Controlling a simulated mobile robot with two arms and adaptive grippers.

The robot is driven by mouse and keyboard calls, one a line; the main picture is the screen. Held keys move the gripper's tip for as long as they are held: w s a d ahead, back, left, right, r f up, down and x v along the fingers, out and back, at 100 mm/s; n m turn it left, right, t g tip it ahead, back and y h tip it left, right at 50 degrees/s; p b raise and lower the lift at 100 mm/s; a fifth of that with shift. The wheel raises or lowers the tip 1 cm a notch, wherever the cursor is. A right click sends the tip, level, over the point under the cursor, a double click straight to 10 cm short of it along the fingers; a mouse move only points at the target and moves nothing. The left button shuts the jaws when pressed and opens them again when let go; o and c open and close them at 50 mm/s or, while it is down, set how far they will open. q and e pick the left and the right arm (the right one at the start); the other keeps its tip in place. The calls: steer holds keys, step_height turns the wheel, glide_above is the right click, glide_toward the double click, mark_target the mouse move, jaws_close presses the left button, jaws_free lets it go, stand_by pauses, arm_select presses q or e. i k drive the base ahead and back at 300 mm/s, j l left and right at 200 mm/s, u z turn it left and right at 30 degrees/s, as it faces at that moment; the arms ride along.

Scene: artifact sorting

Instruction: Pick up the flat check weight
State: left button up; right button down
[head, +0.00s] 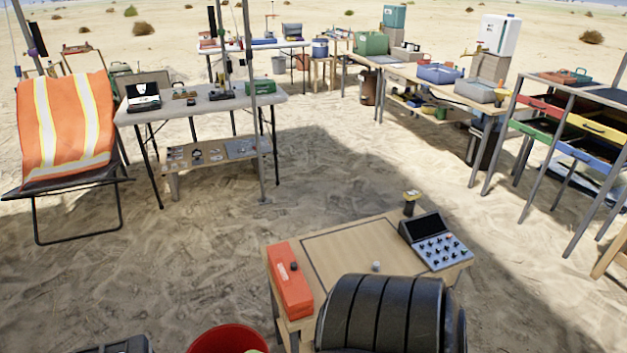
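I cannot make out for certain which object is the flat check weight. A small grey knob-like piece (376,266) sits on the near wooden table (335,240), close to its near edge, and may be a weight. Neither of my grippers is in view. A dark ribbed shape at the bottom hides part of the table's near side.
The near table also holds a red box (290,280) and a grey device with knobs (436,241). A red bucket (228,340) stands at its lower left. A folding table (200,104), an orange-draped chair (65,125) and a drawer rack (575,125) surround open sand.

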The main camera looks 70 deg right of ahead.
mark_target(375, 268)
steer(key=z, duration=2.65)
steer(key=l+u, duration=0.2)
steer(key=u, duration=0.15)
steer(key=l+u, duration=0.15)
steer(key=u, duration=0.25)
steer(key=l+u, duration=0.2)
steer(key=u, duration=0.15)
